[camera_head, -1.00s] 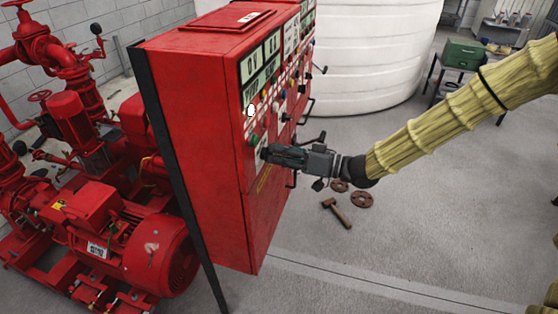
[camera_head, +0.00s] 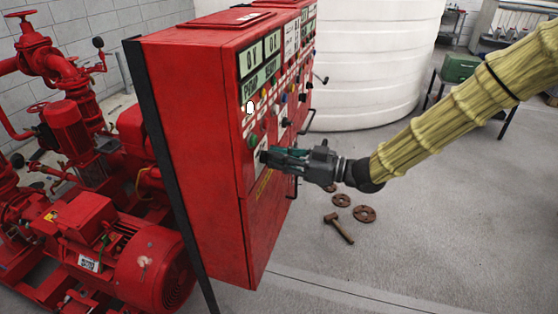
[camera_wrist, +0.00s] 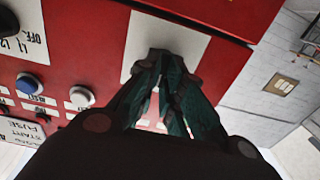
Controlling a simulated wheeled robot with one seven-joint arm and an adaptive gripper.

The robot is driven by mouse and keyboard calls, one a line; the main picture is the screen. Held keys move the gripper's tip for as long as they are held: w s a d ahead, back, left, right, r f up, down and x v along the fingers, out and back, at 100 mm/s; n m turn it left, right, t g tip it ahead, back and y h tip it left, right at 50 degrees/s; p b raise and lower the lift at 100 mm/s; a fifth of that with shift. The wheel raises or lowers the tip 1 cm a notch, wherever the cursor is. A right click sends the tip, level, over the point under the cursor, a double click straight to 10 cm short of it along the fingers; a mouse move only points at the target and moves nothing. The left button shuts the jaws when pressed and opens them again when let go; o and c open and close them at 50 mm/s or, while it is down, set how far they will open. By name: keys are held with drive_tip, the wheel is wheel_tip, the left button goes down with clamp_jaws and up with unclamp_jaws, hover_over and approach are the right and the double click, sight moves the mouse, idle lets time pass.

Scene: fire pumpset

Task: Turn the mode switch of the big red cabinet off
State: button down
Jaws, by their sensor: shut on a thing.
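The big red cabinet (camera_head: 200,140) stands in the middle of the head view, with its control face turned to the right. My gripper (camera_head: 268,157) reaches in from the right to the low front part of this face. In the wrist view, the fingertips of my gripper (camera_wrist: 163,68) are shut on a dark knob, the mode switch (camera_wrist: 160,53), in front of a white plate (camera_wrist: 192,42). The fingers hide most of the knob, and its exact angle and the plate's markings cannot be read.
Blue and white buttons (camera_wrist: 30,84) and another black knob marked OFF (camera_wrist: 8,22) sit beside the plate. Red pump machinery (camera_head: 100,230) stands left of the cabinet. A hammer (camera_head: 339,228) and rusty flanges (camera_head: 364,214) lie on the floor. A white tank (camera_head: 370,70) stands behind.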

drive_tip(key=c, duration=1.6)
unclamp_jaws()
drive_tip(key=shift+o, duration=0.2)
drive_tip(key=v, duration=1.2)
